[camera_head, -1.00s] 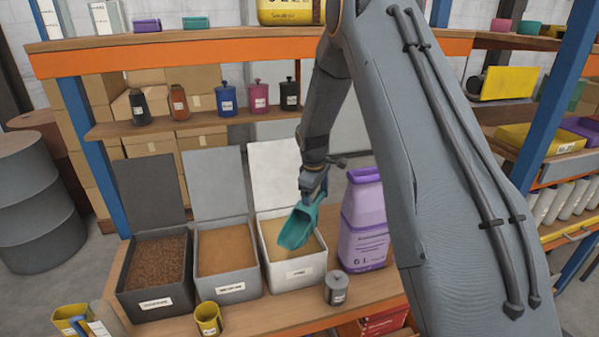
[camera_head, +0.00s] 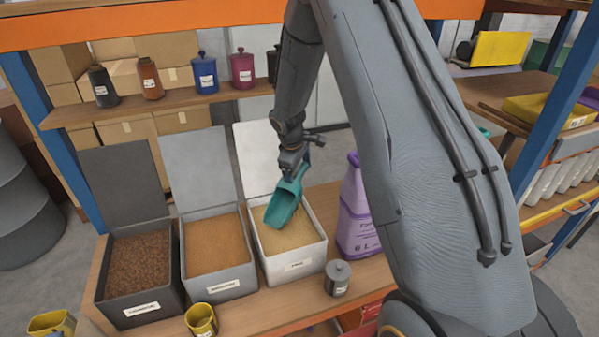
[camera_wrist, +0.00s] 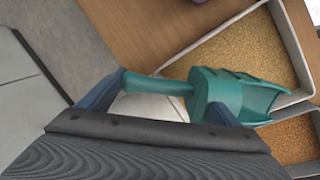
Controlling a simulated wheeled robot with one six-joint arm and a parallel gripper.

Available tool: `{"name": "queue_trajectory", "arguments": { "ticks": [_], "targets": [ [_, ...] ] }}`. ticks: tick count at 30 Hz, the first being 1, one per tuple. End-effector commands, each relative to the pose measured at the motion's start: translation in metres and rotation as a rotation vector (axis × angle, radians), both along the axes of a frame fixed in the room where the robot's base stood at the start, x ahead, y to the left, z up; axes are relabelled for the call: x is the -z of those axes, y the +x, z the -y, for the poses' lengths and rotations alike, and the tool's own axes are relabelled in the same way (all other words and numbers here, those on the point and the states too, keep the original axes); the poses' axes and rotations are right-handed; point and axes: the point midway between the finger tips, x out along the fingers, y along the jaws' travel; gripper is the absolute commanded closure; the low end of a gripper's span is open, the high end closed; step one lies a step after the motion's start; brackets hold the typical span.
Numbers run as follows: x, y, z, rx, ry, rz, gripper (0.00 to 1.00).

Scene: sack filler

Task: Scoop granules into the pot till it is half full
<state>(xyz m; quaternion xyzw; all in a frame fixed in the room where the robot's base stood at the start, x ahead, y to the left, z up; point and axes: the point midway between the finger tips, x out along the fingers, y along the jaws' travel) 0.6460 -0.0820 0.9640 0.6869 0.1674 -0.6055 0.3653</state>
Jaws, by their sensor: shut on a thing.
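My gripper (camera_head: 294,164) is shut on the handle of a teal scoop (camera_head: 284,204), which also shows in the wrist view (camera_wrist: 232,92). The scoop hangs tilted, mouth downward, over the white bin (camera_head: 297,267) of pale tan granules (camera_head: 291,236). I cannot tell whether it touches the granules, and its inside looks empty in the head view. A yellow pot (camera_head: 201,320) stands open on the bench in front of the middle bin; its contents are not clear. A small grey lidded pot (camera_head: 338,279) stands right of the white bin.
A grey bin (camera_head: 219,288) of orange-brown granules and a dark bin (camera_head: 141,309) of brown granules stand to the left, lids raised behind. A purple sack (camera_head: 357,215) stands close right of the white bin. A shelf (camera_head: 170,105) with lidded pots runs behind.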

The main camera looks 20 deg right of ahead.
Motion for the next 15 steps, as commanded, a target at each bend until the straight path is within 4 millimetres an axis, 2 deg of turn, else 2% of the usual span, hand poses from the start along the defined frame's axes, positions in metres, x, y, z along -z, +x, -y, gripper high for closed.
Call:
{"name": "queue_trajectory", "arguments": {
  "ticks": [6, 15],
  "targets": [
    [0.015, -0.002, -0.004, -0.003, -0.02, 0.02, 0.46],
    [0.024, -0.003, -0.007, -0.004, -0.039, 0.039, 0.46]
  ]
}}
